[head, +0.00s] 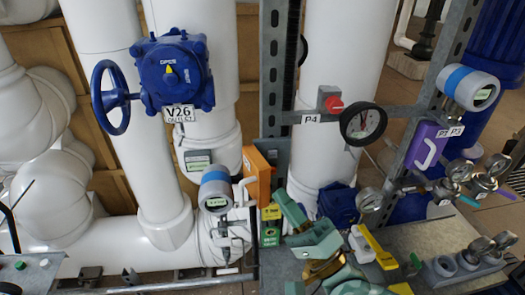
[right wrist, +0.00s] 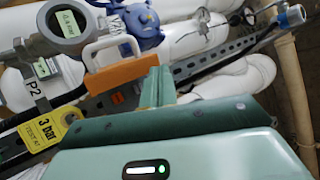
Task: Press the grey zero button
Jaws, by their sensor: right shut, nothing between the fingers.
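My right gripper (head: 281,197) is shut and empty, with its green fingers pointing up and left over the bench, close to the orange block (head: 259,172). In the right wrist view the closed fingers (right wrist: 158,78) stand just right of the same orange block with its white handle. I cannot make out a button clearly marked zero. A panel at the far left holds a green button (head: 20,265) and a small pale button (head: 44,263); the pale one's marking is too small to read. My left gripper is not in view.
A round gauge transmitter (head: 215,192) stands left of the orange block; it also shows in the right wrist view (right wrist: 70,25) by a P2 label. A yellow 3 bar tag (right wrist: 45,135) hangs below it. The blue V26 valve (head: 176,72) and white pipes fill the back.

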